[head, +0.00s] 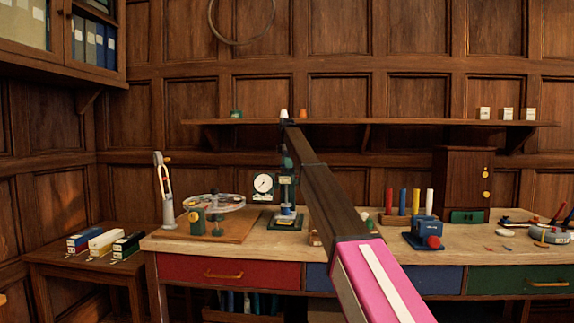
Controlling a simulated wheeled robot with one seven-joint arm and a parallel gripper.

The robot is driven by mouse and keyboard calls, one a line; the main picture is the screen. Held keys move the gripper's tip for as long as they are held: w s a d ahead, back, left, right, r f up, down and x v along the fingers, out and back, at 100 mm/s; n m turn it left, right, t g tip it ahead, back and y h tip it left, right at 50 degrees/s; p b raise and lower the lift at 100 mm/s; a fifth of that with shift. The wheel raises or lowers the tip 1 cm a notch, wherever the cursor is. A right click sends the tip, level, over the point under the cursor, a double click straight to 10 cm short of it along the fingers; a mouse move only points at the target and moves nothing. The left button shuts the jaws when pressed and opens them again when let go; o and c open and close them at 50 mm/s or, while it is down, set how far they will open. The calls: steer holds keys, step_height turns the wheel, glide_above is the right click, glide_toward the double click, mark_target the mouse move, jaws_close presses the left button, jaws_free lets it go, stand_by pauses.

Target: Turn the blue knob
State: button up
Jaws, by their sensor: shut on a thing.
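A gauge stand with a round white dial (263,184) and a dark green base (286,222) stands on the workbench, left of the middle. A small blue part, which I take for the blue knob (287,210), shows low on this stand. My arm reaches from the lower right up to above the stand, and its end hangs down there. My gripper (287,199) is at the stand, shut on the blue knob. The fingers are very small in this view, so the exact contact and the knob's turn angle cannot be made out.
Left of the stand, a wooden board (205,228) carries a wheel-like device. To the right stand a blue device with a red knob (433,242), coloured cylinders (402,201) and a brown cabinet (463,180). A shelf (420,123) runs behind.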

steer(key=m, duration=0.4)
steer(key=shift+s+m, duration=0.1)
steer(key=shift+m, duration=0.2)
steer(key=m, duration=0.4)
stand_by(0.3)
steer(key=o, duration=0.9)
steer(key=shift+o, duration=0.2)
